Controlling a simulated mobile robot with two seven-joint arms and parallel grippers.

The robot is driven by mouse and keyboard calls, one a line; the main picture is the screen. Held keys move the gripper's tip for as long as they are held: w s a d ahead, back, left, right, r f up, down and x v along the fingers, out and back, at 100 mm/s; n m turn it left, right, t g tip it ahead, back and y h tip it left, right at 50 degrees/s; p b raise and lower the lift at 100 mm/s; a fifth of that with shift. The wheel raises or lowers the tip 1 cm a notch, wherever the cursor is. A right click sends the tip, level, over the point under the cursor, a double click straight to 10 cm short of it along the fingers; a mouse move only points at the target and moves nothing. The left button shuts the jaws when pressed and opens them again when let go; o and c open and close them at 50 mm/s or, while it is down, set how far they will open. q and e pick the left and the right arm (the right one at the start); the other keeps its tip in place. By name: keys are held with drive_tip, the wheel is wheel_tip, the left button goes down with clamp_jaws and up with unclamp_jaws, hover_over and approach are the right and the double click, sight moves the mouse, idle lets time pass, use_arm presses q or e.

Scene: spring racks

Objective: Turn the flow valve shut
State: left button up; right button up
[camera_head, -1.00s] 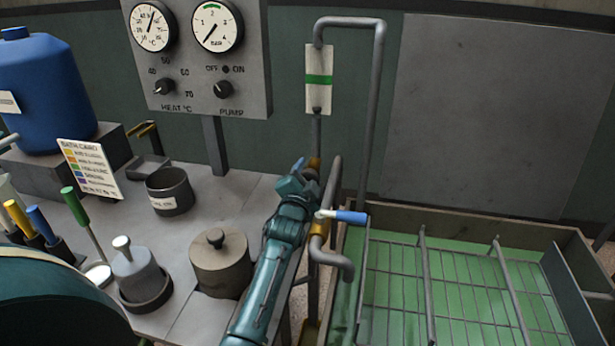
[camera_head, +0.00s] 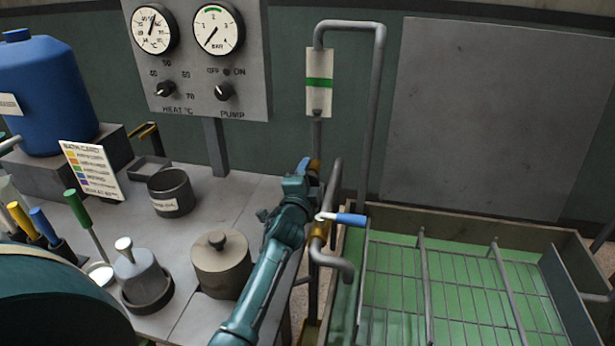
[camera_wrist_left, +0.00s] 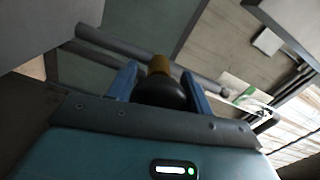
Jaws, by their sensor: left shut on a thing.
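The flow valve is on the upright pipe below the tube with the green band (camera_head: 319,84). Its dark round knob (camera_wrist_left: 163,93) with a brass part (camera_wrist_left: 158,65) behind it shows in the left wrist view. My left gripper (camera_head: 309,168) is at the brass fitting on this pipe in the head view. Its blue fingers (camera_wrist_left: 161,84) stand on both sides of the knob and are shut on it. In the head view the gripper hides the knob. My right gripper is not in view.
A lever with a blue grip (camera_head: 350,219) sticks out just below and right of the gripper. A curved spout (camera_head: 337,262) hangs over a green-filled tank (camera_head: 470,222). A lidded pot (camera_head: 221,265) and a dark cup (camera_head: 170,193) stand on the bench left of the arm.

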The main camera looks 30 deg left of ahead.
use_arm(q)
drive_tip(key=shift+r+m, duration=0.1)
drive_tip(key=shift+m, duration=1.1)
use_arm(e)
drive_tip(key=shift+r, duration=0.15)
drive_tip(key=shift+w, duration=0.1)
use_arm(q)
drive_tip(key=o, duration=1)
drive_tip(key=shift+c, duration=0.2)
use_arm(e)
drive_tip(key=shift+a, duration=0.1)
